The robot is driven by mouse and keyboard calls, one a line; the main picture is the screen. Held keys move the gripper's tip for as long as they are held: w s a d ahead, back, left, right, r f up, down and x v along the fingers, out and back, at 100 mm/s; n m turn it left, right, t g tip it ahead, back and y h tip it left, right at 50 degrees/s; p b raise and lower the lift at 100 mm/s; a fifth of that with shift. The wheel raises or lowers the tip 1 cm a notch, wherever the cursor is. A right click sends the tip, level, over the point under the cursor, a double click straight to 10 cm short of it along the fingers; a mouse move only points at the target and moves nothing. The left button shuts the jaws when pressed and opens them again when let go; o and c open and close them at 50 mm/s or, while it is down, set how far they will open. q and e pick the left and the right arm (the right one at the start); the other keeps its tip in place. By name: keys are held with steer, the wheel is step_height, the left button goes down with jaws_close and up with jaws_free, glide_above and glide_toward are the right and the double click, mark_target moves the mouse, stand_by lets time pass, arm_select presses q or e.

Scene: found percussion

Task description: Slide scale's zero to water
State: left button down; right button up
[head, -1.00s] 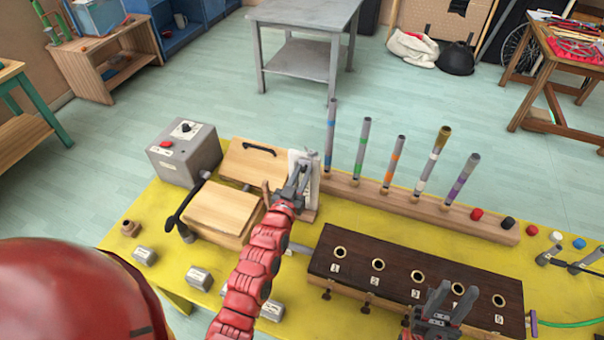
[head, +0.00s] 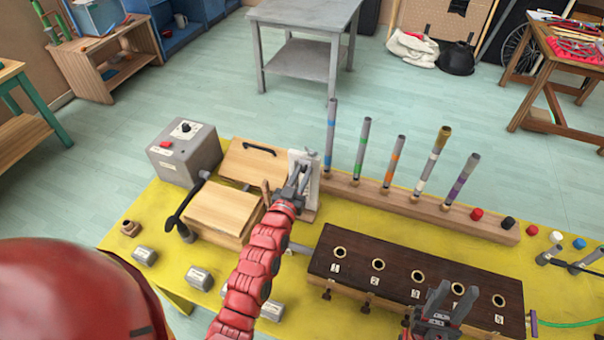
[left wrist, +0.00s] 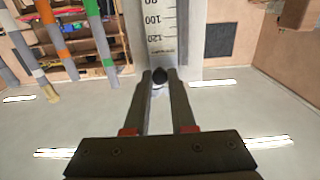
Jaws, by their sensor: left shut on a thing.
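The white scale (left wrist: 161,22) with black marks and the numbers 80, 100 and 120 shows upright in the left wrist view. In the head view its white board (head: 312,188) stands at the back of the yellow table. My left gripper (head: 299,178) is at the front of this board. In the left wrist view its fingers (left wrist: 159,78) are shut on a small dark knob (left wrist: 158,73) just below the scale's lower end. The scale's zero and the water level cannot be made out. My right gripper (head: 453,298) is open over the dark block's right part, apart from the scale.
Wooden bellows-like boxes (head: 222,212) and a grey control box (head: 184,155) stand left of the board. A wooden rail (head: 400,203) with several upright banded tubes stands right of it. The dark holed block (head: 400,262) lies in front. Yellow table surface (head: 290,243) shows between them.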

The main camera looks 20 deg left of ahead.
arm_select(q)
steer(key=shift+r+b, duration=0.2)
steer(key=shift+b, duration=0.45)
steer(key=shift+r, duration=0.15)
steer(key=c, duration=0.8)
jaws_free()
steer(key=shift+o, duration=0.2)
steer(key=shift+s, duration=0.55)
steer(key=s+b, duration=0.3)
steer(key=s, duration=1.3)
steer(key=shift+s+a, duration=0.2)
steer(key=shift+a, duration=0.1)
